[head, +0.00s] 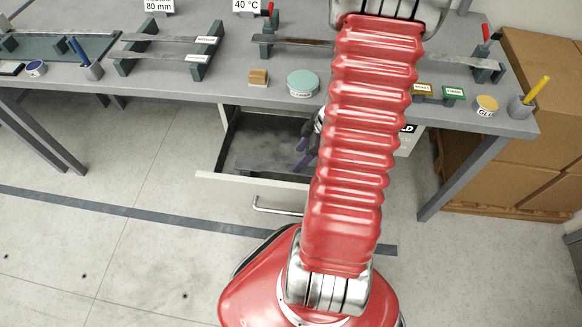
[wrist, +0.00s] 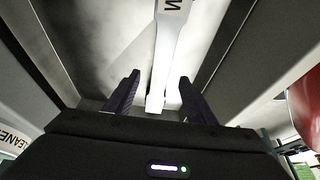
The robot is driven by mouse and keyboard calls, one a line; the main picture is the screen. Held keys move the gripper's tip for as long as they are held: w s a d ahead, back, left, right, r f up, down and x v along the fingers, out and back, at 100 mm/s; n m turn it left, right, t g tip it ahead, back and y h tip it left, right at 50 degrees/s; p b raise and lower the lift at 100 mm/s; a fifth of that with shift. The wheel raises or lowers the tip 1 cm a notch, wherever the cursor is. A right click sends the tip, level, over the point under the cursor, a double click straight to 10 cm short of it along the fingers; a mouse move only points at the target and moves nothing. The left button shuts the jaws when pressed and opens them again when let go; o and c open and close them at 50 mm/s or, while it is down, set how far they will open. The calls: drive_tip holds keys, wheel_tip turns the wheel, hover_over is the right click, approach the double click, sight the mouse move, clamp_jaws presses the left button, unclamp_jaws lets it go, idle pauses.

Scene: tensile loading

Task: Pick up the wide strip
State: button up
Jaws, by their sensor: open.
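A pale, flat strip (wrist: 160,62) lies in the drawer in the wrist view. My gripper (wrist: 159,79) is open, with one dark finger on each side of the strip's near end and a gap on both sides. In the head view my gripper (head: 305,142) is low inside the open drawer (head: 252,186), partly hidden behind my arm. I cannot make out the strip there.
The drawer walls stand close around my gripper. Above is the grey bench, with a round green-topped tin (head: 302,83), a wooden block (head: 258,77), a rack holding labelled strips (head: 170,48) and a yellow-handled tool in a cup (head: 522,106). Cardboard boxes (head: 535,130) stand at right.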

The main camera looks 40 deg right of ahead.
sight(290, 168)
drive_tip(key=shift+f, duration=0.2)
drive_tip(key=shift+x, duration=2.55)
drive_tip(key=shift+a, duration=0.15)
clamp_jaws()
drive_tip(key=shift+r, duration=0.1)
